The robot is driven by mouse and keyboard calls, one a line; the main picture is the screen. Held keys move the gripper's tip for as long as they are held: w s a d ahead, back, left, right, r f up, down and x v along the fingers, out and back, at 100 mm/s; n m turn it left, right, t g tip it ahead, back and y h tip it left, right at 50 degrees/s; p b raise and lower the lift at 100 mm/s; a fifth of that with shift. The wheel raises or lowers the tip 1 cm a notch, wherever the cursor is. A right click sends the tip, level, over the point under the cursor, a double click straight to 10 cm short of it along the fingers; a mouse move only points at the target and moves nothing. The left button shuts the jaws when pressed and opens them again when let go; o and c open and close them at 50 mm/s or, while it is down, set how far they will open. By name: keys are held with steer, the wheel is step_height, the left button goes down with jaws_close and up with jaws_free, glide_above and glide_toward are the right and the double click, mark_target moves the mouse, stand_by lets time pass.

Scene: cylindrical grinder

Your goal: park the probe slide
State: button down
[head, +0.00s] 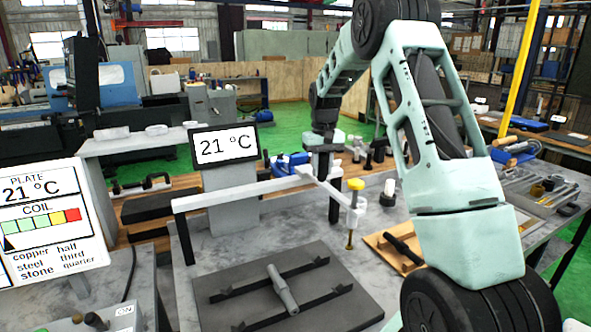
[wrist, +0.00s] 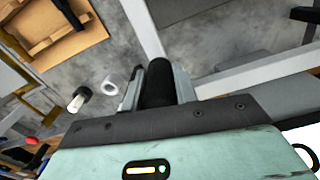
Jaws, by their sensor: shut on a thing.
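The probe slide shows in the head view as a white arm (head: 326,186) reaching forward from a white cross rail (head: 240,190). At its end is an upright probe with a yellow knob (head: 355,184) and a brass lower tip (head: 350,240). My gripper (head: 322,168) is at the rail, near the back end of this arm; its fingertips are hard to make out there. In the wrist view my gripper (wrist: 158,98) is shut on a black cylindrical handle (wrist: 158,75) between its fingers. How the handle joins the slide is hidden.
A dark plate (head: 240,265) with two black bars and a grey stepped part (head: 283,288) lies left of the probe tip. A wooden board (head: 385,243) with a black tool is at right. A display (head: 224,146) reading 21 °C stands behind the rail.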

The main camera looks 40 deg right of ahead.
steer(key=s+d, duration=0.2)
steer(key=d, duration=0.5)
steer(key=shift+d+p, duration=0.3)
steer(key=shift+p, duration=0.15)
steer(key=shift+s+r, duration=0.1)
steer(key=shift+r, duration=0.05)
steer(key=c, duration=1.1)
jaws_free()
steer(key=shift+d, duration=0.15)
step_height(320, 180, up, 17)
steer(key=b, duration=0.3)
steer(key=shift+r, duration=0.15)
